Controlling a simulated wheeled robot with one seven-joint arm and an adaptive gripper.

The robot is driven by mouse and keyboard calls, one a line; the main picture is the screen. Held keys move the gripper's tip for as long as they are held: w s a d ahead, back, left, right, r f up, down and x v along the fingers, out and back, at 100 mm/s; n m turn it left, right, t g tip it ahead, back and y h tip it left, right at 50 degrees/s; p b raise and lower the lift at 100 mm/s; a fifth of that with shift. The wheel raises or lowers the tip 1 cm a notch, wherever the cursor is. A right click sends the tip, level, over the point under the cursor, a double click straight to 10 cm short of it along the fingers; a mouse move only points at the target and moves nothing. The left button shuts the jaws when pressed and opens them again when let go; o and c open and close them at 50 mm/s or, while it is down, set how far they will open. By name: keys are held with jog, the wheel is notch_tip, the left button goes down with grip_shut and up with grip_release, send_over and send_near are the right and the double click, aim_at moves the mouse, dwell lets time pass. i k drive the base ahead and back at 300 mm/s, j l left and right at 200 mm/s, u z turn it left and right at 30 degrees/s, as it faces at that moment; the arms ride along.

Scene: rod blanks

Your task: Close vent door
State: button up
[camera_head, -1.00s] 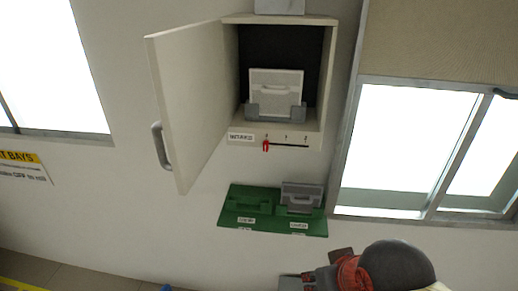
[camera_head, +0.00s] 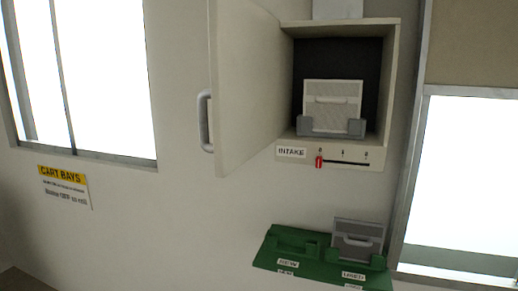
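The vent door (camera_head: 245,85) is a cream panel hinged on the left side of a wall cabinet (camera_head: 393,90). It stands wide open, swung out toward me. A grey bar handle (camera_head: 205,120) is on its outer face, near its free edge. Inside the cabinet a pale filter panel (camera_head: 332,98) stands upright in a grey holder (camera_head: 331,128). Below the opening are an "INTAKE" label and a slider with a red knob (camera_head: 319,161) at its left end. My gripper is not in view.
A green rack (camera_head: 310,268) is on the wall below, with a grey filter (camera_head: 357,240) in its right "USED" slot; its left slot looks empty. Windows flank the cabinet on the left (camera_head: 100,75) and right (camera_head: 460,180). A "CART BAYS" sign (camera_head: 64,185) is at left.

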aim_at(244, 92)
jog(key=i+j+z, duration=0.1)
jog(key=j+z, duration=0.2)
jog(key=j, duration=0.65)
jog(key=j+z, duration=0.3)
jog(key=j, duration=0.65)
